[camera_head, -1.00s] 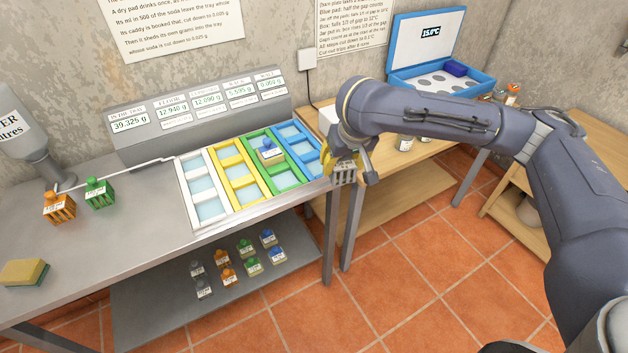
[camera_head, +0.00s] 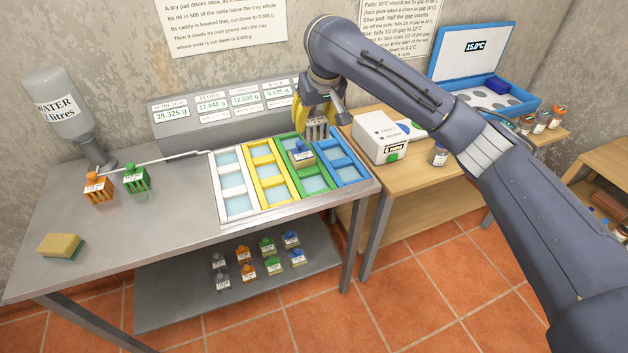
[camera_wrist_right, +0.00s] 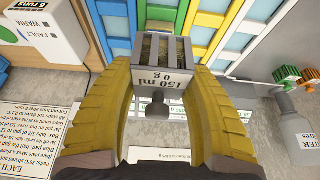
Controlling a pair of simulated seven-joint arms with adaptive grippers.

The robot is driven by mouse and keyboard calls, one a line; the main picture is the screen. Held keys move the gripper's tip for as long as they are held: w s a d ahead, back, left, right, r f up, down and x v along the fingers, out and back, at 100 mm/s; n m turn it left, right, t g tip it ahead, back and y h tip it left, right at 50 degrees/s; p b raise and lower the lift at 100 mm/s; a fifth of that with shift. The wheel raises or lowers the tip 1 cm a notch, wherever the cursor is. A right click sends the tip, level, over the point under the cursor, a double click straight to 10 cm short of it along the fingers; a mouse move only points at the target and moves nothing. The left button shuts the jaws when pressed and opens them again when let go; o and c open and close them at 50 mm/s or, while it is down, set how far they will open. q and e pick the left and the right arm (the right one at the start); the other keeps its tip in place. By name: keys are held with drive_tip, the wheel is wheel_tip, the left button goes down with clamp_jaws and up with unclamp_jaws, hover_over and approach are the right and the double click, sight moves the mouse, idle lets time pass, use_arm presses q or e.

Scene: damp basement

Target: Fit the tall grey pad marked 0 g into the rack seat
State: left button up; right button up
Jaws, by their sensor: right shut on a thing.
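The tall grey pad marked 0 g (camera_head: 317,130) is a slatted block with a round knob. In the right wrist view the pad (camera_wrist_right: 161,80) reads "150 ml 0 g". My right gripper (camera_head: 318,110) is shut on it, with yellow fingers on both sides, and holds it near the back of the green and blue frames. A row of white (camera_head: 222,182), yellow (camera_head: 268,172), green (camera_head: 296,180) and blue (camera_head: 345,170) frames lies on the steel bench. I cannot tell which opening is the rack seat. My left gripper is out of view.
A blue-knobbed block (camera_head: 303,155) sits in the green frame. An orange caddy (camera_head: 97,190) and a green caddy (camera_head: 136,180) stand left, near a water bottle (camera_head: 65,108). A white box (camera_head: 380,137) stands right of the frames.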

wheel_tip(320, 180, down, 19)
drive_tip(key=shift+r, duration=0.1)
idle(0.6)
drive_tip(key=shift+f, duration=0.2)
drive_tip(key=o, duration=1)
drive_tip(key=shift+o, duration=0.2)
drive_tip(key=shift+r, duration=0.3)
drive_tip(key=v, duration=1.2)
drive_tip(key=shift+f, duration=0.15)
